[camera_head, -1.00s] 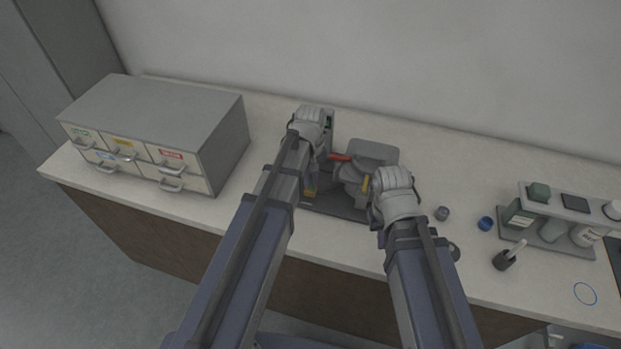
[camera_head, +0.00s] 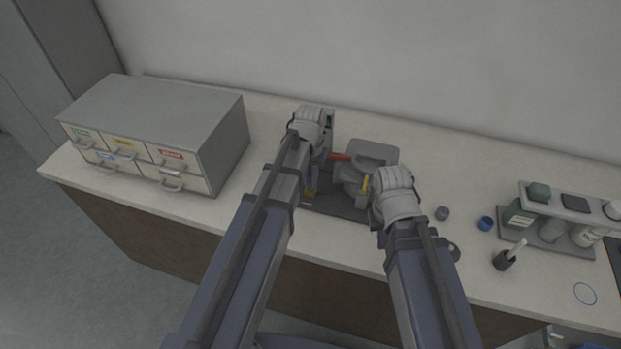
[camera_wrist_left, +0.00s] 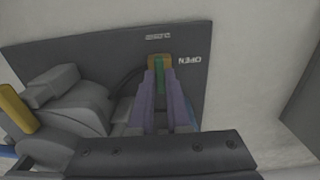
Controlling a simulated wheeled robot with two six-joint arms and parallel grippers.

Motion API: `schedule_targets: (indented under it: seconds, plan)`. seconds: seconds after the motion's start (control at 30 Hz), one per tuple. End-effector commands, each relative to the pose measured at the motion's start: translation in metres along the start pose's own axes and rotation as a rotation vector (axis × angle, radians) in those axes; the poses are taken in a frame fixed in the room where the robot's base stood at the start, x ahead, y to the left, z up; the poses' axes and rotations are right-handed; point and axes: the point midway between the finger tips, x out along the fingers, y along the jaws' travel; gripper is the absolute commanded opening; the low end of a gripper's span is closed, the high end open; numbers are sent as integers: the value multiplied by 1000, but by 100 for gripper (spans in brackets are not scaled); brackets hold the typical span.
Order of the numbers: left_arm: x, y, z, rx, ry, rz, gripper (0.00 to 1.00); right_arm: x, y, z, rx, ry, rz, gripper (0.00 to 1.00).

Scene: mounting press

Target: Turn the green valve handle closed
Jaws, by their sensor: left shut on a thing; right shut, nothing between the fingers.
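The green valve handle (camera_wrist_left: 159,75) shows in the left wrist view between the purple fingers of my left gripper (camera_wrist_left: 164,82), with an ochre end piece beyond it. The gripper is shut on the handle, and the fingers hide part of it. The handle is beside the OPEN lettering (camera_wrist_left: 190,59), upside down on the dark base plate (camera_wrist_left: 120,48). In the head view, my left gripper (camera_head: 314,180) reaches down at the left side of the press (camera_head: 372,152); its hand hides most of the handle there. My right gripper (camera_head: 378,197) is shut and empty beside the press's right side, its fingertips mostly hidden.
A red lever (camera_head: 341,157) and a yellow lever (camera_head: 366,184) are on the press, close to my grippers. A drawer cabinet (camera_head: 222,140) stands left. A bottle rack (camera_head: 545,238), a blue cap (camera_head: 486,223) and a dark brush holder (camera_head: 504,261) are right. The bench is clear behind the press.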

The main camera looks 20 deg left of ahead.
Motion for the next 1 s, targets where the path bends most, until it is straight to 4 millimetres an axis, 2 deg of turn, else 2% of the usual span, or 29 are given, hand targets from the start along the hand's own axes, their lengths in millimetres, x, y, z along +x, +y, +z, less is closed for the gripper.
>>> schedule_targets:
  seconds: [0.33, 0.37, 0.63, 1.0]
  plan:
    - [0, 0, 0, 2, -1, 0, 0, 0, 0, 0, 0, 0, 0, 0]
    - [0, 0, 0, 2, -1, 0, 16, 0, 0, 0, 0, 0, 0, 0]
    - [0, 0, 0, 1, 0, 0, 45, 0, 0, 0, 0, 0, 0, 0]
    - [-4, 0, 0, 1, 0, 0, 45, -4, 0, 0, 0, 0, 0, 0]
